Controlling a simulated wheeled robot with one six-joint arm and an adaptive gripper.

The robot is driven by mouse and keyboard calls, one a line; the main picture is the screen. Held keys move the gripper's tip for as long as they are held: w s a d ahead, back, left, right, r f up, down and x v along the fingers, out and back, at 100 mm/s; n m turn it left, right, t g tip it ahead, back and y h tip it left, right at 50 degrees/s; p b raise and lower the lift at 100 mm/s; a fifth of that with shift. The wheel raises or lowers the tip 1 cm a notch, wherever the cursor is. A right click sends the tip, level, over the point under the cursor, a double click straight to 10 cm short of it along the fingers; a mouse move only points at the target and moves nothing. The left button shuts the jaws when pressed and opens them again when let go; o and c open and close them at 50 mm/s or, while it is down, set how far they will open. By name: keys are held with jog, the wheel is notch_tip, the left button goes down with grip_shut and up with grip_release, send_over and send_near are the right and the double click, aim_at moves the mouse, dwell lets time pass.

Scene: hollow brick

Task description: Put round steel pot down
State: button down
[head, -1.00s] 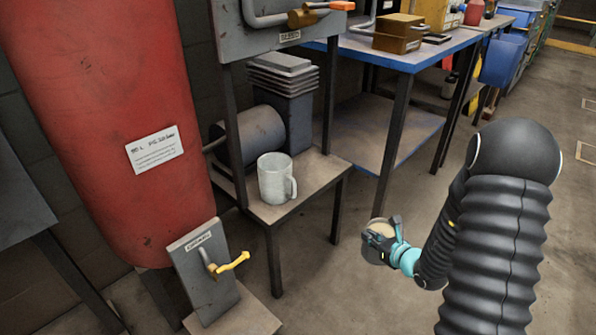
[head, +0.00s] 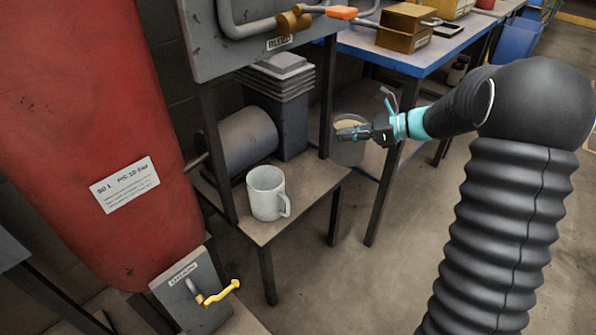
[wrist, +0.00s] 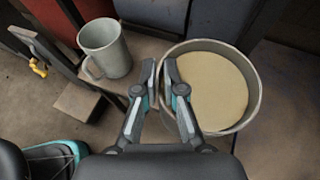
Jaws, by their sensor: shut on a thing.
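The round steel pot (head: 347,152) hangs from my gripper (head: 350,133) at the right end of the small stand (head: 318,180) in the head view. In the wrist view the pot (wrist: 256,100) is roughly level and shows a flat beige surface inside. My gripper (wrist: 161,72) is shut on the left side of its rim. The pot's underside is hidden, and I cannot tell how high it is above the stand or whether it overlaps the top.
A grey mug (head: 267,194) stands on the small stand, left of the pot; it also shows in the wrist view (wrist: 104,47). A blue-edged bench (head: 418,62) is at the back right. The stand's front right top is bare.

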jog(key=w+a+f, duration=0.1)
jog(key=a+f, duration=0.9)
jog(key=shift+w+a+f, duration=0.2)
jog(key=shift+a, duration=0.1)
jog(key=c, duration=1.2)
grip_release()
jog(key=shift+c, duration=0.2)
